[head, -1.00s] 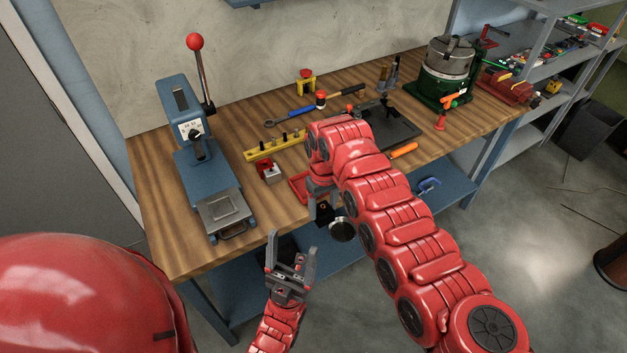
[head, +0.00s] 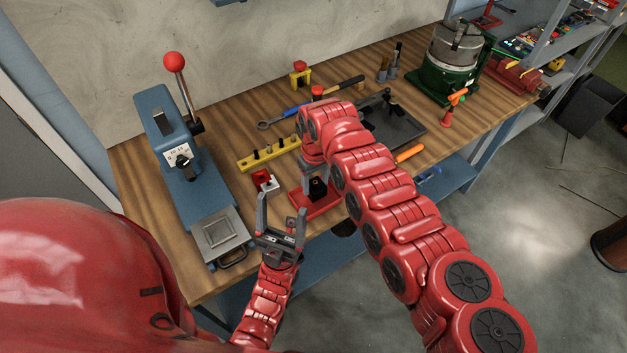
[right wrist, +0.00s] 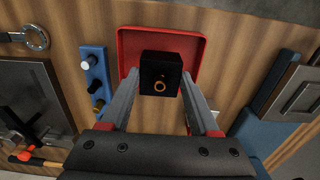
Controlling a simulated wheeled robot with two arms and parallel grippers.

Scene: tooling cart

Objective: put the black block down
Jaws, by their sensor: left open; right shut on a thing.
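The black block (head: 317,188) is held in my right gripper (head: 315,182), over the red tray (head: 329,203) near the front edge of the bench. In the right wrist view the block (right wrist: 160,66) sits between the two fingers, with a small ring-like mark on its face. The red tray (right wrist: 128,48) lies behind and under it. I cannot tell whether the block touches the tray floor. My left gripper (head: 282,210) is open and empty, in front of the bench edge, left of the tray.
A blue press (head: 180,150) with a red-knobbed lever stands at left. A red-and-white small part (head: 263,181) and a yellow rack (head: 268,154) lie near the tray. A blue holder with knobs (right wrist: 95,75) is beside the tray.

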